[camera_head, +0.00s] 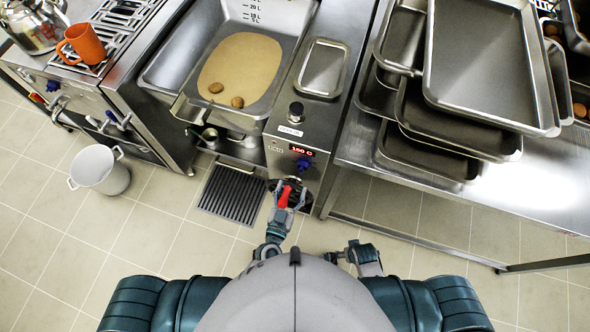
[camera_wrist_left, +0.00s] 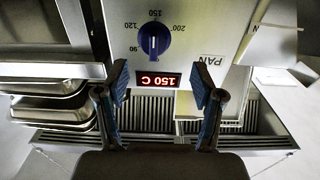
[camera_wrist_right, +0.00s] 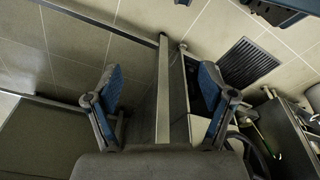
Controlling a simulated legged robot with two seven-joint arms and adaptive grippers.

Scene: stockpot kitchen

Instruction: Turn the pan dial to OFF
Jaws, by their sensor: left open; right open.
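The pan dial is a blue knob (camera_wrist_left: 154,44) on a steel control panel, with numbers around it that appear upside down in the left wrist view. Its white mark stands vertical there, on the line of the 150. A red display (camera_wrist_left: 157,79) beside it reads 150 C. The dial (camera_head: 303,164) also shows in the head view. My left gripper (camera_wrist_left: 159,92) is open and empty, its fingers spread either side of the display, short of the dial. In the head view it (camera_head: 289,187) is below the dial. My right gripper (camera_wrist_right: 163,94) is open and empty, low beside the panel.
A red handle (camera_head: 284,197) shows at my left gripper. A steel pan basin (camera_head: 166,70) with two brown round items is at the upper left. Stacked trays (camera_head: 490,60) fill the right counter. A pot (camera_head: 100,168) and a floor grate (camera_head: 232,193) are below left.

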